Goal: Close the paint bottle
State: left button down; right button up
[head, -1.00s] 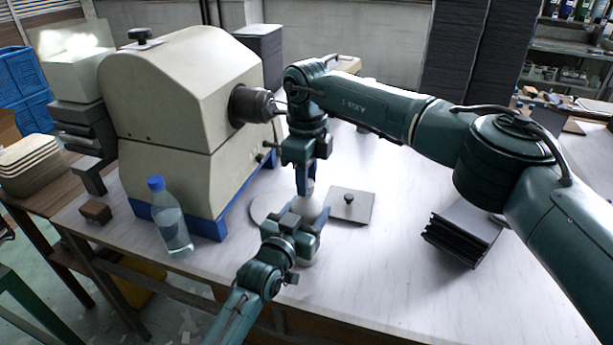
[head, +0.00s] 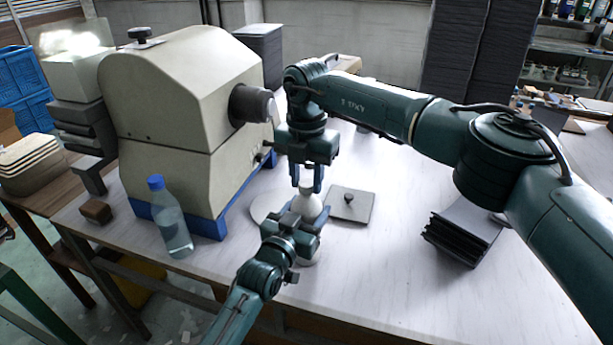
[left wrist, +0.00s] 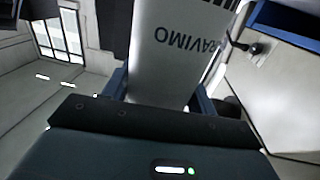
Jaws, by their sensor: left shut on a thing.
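The paint bottle (head: 309,205) is pale and stands upright on the table near its front edge. My left gripper (head: 304,222) is shut on its body from the front left. In the left wrist view the bottle's pale side with dark lettering (left wrist: 172,55) fills the space between the blue fingers. My right gripper (head: 307,180) points down over the bottle's top, with its two blue fingers apart on either side of the neck. I cannot tell whether they touch it. A cap cannot be made out clearly between the fingers.
A grey plate with a dark knob (head: 350,206) lies right of the bottle. A pale round disc (head: 262,208) is partly hidden to its left. A big beige machine (head: 185,120) and a clear water bottle with a blue cap (head: 171,220) stand left. A dark stack (head: 462,235) is at right.

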jog(key=o, duration=0.3)
jog(key=shift+r, duration=2.25)
jog(key=shift+c, duration=0.3)
jog(key=n, duration=0.2)
jog(key=r+n, duration=0.1)
jog(key=n, duration=0.6)
jog(key=shift+r, duration=0.35)
jog(key=n, duration=0.3)
jog(key=r+n, duration=0.1)
jog(key=n, duration=0.6)
jog(key=shift+r, duration=0.4)
